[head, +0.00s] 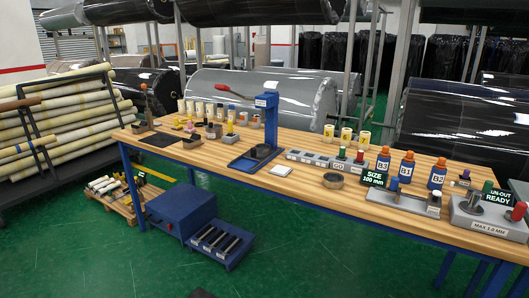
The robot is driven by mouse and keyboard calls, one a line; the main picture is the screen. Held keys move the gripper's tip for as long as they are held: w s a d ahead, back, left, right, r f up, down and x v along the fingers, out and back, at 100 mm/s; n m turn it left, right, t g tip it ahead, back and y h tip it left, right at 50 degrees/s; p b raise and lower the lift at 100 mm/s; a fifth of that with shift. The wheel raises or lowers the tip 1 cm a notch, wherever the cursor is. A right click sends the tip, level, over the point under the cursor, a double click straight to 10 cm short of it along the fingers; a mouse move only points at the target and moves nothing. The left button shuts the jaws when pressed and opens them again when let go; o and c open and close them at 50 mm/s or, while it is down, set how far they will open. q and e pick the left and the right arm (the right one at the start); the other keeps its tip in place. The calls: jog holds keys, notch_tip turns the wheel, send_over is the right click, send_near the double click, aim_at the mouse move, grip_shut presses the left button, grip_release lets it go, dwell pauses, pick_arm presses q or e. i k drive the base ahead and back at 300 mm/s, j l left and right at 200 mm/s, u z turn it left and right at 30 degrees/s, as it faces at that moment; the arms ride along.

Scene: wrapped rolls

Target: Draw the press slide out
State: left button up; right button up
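A blue press (269,122) stands upright near the middle of the wooden table (230,178). Its dark lever (229,93) with a red tip reaches to the upper left. A low blue base with a dark plate, which looks like the press slide (256,156), lies at the foot of the press, towards the front edge. How far the slide is in or out is hard to tell at this size. Neither of my grippers is in view.
A grey block row (318,161) and a round tan ring (333,181) stand further right. Small parts (196,130) stand to the left. Blue bottles (407,166) stand at the right.

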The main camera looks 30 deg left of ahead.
aim_at(261, 150)
jog(key=i+j+u, duration=0.1)
jog(key=i+u, duration=0.3)
jog(key=i, duration=0.75)
